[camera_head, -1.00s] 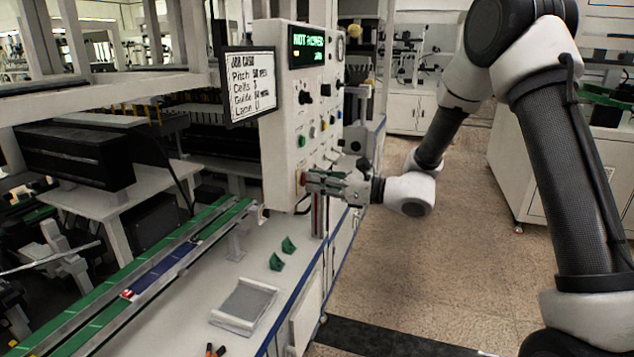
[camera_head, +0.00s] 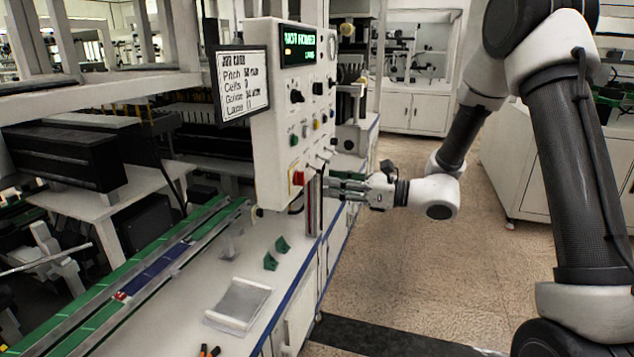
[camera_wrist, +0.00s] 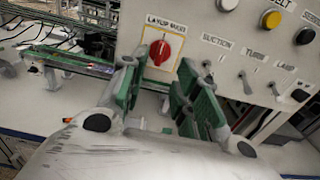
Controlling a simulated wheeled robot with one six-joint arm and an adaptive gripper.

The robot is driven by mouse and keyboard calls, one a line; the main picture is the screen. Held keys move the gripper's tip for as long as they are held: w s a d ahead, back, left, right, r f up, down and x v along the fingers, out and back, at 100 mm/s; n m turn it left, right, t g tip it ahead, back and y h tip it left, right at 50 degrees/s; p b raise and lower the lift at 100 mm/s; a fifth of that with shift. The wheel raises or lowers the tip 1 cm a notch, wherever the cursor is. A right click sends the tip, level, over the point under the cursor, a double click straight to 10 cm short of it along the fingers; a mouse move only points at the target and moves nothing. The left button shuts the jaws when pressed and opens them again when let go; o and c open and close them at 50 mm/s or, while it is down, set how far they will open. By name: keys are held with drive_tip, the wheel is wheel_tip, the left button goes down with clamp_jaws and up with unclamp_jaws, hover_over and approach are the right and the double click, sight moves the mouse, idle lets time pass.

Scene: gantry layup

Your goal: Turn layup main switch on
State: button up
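The layup main switch is a red rotary knob (camera_wrist: 160,50) on a yellow-edged plate, under a label reading "LAYUP MAIN" in the wrist view. In the head view the red knob (camera_head: 298,178) sits low on the white control panel (camera_head: 268,150). Its ridge looks roughly upright and slightly tilted; I cannot tell its setting for sure. My gripper (camera_wrist: 160,72) is open, its green-padded fingers spread below and either side of the knob, with nothing between them. In the head view my gripper (camera_head: 328,184) is right of the knob, apart from it.
Toggle switches labelled suction, tubing or similar, and lamp (camera_wrist: 242,74) sit right of the knob. The panel display (camera_head: 300,44) seems to read "NOT HOMED". A spec board (camera_head: 243,82) hangs left.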

drive_tip(key=v, duration=0.5)
drive_tip(key=s+d+f+n+g+h, duration=0.2)
drive_tip(key=s+f+n+g, duration=0.35)
drive_tip(key=s, duration=0.25)
drive_tip(key=s+d+f+n+g+h, duration=0.1)
drive_tip(key=s+d+n+g+h, duration=0.2)
drive_tip(key=s+d+n+h, duration=0.6)
drive_tip(key=s+d+r+n+t+h, duration=0.2)
drive_tip(key=s+d+r+n+h, duration=0.35)
drive_tip(key=d, duration=0.65)
drive_tip(key=s+d+r+n+t, duration=0.2)
drive_tip(key=s+r+t, duration=0.2)
drive_tip(key=r, duration=0.4)
drive_tip(key=shift+d+r+t, duration=0.3)
drive_tip(key=shift+t, duration=0.05)
